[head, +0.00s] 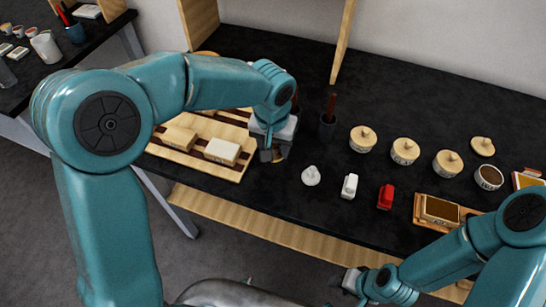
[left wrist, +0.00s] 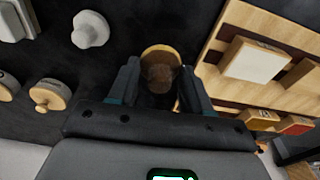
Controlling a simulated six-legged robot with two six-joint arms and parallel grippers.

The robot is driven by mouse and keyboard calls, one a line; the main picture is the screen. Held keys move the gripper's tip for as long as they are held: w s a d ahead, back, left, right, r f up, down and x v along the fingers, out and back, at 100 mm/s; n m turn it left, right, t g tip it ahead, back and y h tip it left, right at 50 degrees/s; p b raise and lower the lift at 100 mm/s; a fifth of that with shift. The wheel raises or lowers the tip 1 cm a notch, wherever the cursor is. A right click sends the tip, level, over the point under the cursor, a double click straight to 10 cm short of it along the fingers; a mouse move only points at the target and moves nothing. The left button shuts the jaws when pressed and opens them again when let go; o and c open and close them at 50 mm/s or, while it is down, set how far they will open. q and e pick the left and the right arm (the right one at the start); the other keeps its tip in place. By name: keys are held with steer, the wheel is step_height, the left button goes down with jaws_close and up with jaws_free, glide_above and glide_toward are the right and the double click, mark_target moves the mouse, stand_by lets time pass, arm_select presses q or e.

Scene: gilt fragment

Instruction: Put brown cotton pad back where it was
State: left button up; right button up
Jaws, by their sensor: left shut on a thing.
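My left gripper (head: 272,156) is low over the black counter, at the right edge of the wooden tray (head: 242,174). In the left wrist view the left gripper (left wrist: 158,88) is shut on a dark brown piece (left wrist: 160,78), which looks like the brown cotton pad. A round tan piece (left wrist: 160,50) shows just beyond it; I cannot tell whether the two touch. In the head view the gripper hides most of this. My right gripper (head: 347,281) is at the bottom, in front of the counter, and its jaws are unclear.
The tray carries pale blocks (head: 222,151). A dark cup (head: 327,125) stands right of the gripper. A white knobbed piece (head: 311,176), a white bottle (head: 350,186) and a red one (head: 386,197) stand in front of lidded jars (head: 404,151). A wooden upright (head: 343,42) rises behind.

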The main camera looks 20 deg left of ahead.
arm_select(q)
step_height(320, 180, down, 5)
steer(key=shift+f, duration=0.1)
stand_by(0.3)
steer(key=shift+f, duration=0.1)
steer(key=o, duration=0.9)
steer(key=shift+o, duration=0.2)
steer(key=r, duration=0.4)
steer(key=s+r, duration=0.1)
steer(key=r, duration=0.7)
steer(key=shift+s+r, duration=0.15)
steer(key=shift+s, duration=0.05)
